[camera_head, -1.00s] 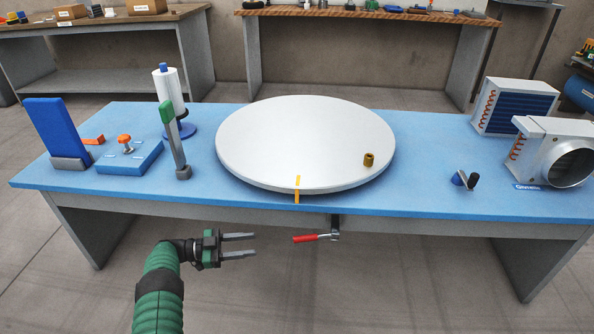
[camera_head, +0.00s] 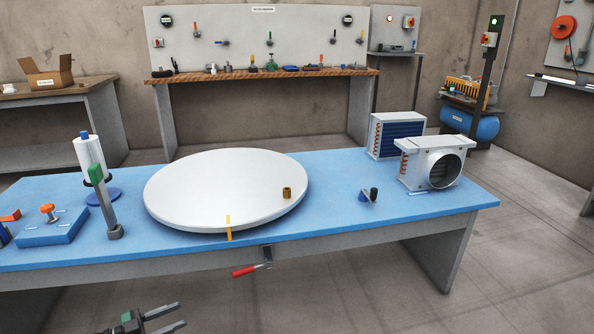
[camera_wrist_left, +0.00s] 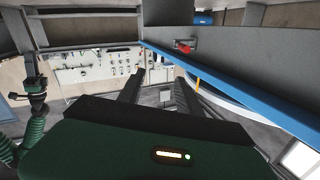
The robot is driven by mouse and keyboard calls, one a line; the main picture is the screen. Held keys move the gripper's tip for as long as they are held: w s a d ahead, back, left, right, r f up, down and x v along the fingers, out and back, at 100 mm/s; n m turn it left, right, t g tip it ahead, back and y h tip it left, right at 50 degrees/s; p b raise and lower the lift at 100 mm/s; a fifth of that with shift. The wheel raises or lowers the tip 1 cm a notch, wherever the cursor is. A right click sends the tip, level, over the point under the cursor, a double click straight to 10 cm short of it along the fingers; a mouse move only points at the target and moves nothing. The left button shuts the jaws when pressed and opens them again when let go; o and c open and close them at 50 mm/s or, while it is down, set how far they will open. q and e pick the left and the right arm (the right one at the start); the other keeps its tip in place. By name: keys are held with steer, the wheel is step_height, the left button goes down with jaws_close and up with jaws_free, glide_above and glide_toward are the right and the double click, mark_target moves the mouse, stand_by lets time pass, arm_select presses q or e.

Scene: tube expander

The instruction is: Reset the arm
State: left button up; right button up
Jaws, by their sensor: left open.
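My left gripper (camera_head: 168,319) shows at the bottom of the head view, in front of the blue table and below its front edge. Its two dark fingers are apart with nothing between them. In the left wrist view its fingers (camera_wrist_left: 158,98) also stand apart and empty, below the table's edge. My right gripper is not identifiable in the head view. The left wrist view shows a green and black arm part of mine at its left edge.
The blue table (camera_head: 330,222) bears a white round plate (camera_head: 220,190), a brass fitting (camera_head: 287,192), a green-handled tool (camera_head: 100,190) and metal duct units (camera_head: 430,165). A red-handled lever (camera_head: 245,271) juts from the front edge. The floor at right is clear.

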arm_select(q)
steer(key=w+a+r+n+t+y, duration=0.2)
steer(key=w+r+n+t+y, duration=0.4)
steer(key=w+r+n+y, duration=0.55)
steer(key=s+d+f+n+g+y, duration=0.1)
steer(key=s+d+f+g, duration=0.4)
steer(key=s, duration=0.8)
steer(key=s+d+n+g+y, duration=0.1)
steer(key=s+d+g, duration=0.4)
steer(key=s, duration=0.8)
steer(key=s+d+f+n+g+y, duration=0.1)
steer(key=s+d+f+g+y, duration=0.15)
steer(key=s+d, duration=0.75)
steer(key=w+a+p+v, duration=0.2)
steer(key=p+v, duration=1)
steer(key=p, duration=0.1)
steer(key=w+a+r+p+v, duration=0.1)
steer(key=w+p+v, duration=0.1)
steer(key=p+v, duration=1)
steer(key=w+a+r+p+v, duration=0.1)
steer(key=w+a+p+v, duration=0.1)
steer(key=p+v, duration=1)
steer(key=shift+a+r+h+p, duration=0.25)
steer(key=shift+a+h+p, duration=0.15)
steer(key=shift+p, duration=0.45)
